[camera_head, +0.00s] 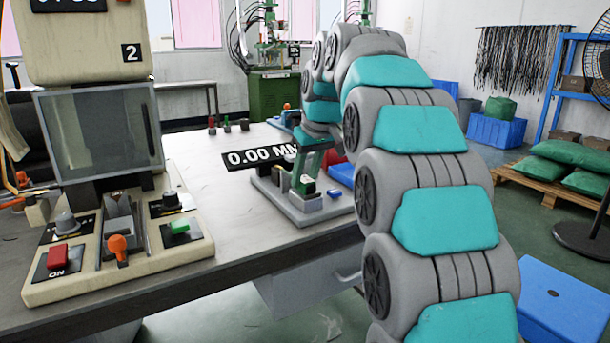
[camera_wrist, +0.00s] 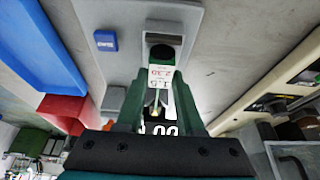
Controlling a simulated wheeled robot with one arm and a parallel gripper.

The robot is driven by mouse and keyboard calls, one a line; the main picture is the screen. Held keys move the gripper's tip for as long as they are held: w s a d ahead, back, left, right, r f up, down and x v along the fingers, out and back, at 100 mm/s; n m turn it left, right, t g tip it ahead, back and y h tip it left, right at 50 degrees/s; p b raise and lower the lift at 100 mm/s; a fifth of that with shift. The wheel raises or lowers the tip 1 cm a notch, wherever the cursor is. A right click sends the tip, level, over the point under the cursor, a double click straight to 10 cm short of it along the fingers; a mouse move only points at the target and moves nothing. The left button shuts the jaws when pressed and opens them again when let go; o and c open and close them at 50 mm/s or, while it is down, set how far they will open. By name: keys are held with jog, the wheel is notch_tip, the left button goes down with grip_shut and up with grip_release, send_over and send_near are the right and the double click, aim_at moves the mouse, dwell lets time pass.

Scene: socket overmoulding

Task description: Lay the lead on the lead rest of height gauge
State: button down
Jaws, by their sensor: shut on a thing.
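The height gauge has a grey base (camera_head: 300,208) on the bench and a black display (camera_head: 258,157) reading 0.00 MM. In the wrist view its base (camera_wrist: 188,20) runs up the picture, with a blue button (camera_wrist: 105,40) and a pale block with a dark top. A white label with red and green figures (camera_wrist: 161,77) shows just beyond the fingertips. My gripper (camera_wrist: 158,92) has green fingers and is over the gauge, shut on a thin pale piece (camera_wrist: 156,106), apparently the lead. The lead's ends and any contact with the rest are hidden. In the head view my gripper (camera_head: 305,180) partly covers the gauge.
A red bin (camera_wrist: 63,112) and a blue bin (camera_wrist: 62,55) stand beside the gauge. A cream machine (camera_head: 120,255) with buttons and levers stands at the left of the bench. Bare bench top (camera_head: 205,160) lies between machine and gauge.

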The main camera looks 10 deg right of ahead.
jog(key=shift+f, duration=0.1)
jog(key=c, duration=0.5)
grip_release()
jog(key=shift+c, duration=0.2)
jog(key=p+v, duration=0.3)
jog(key=v, duration=0.9)
jog(key=shift+s, duration=0.1)
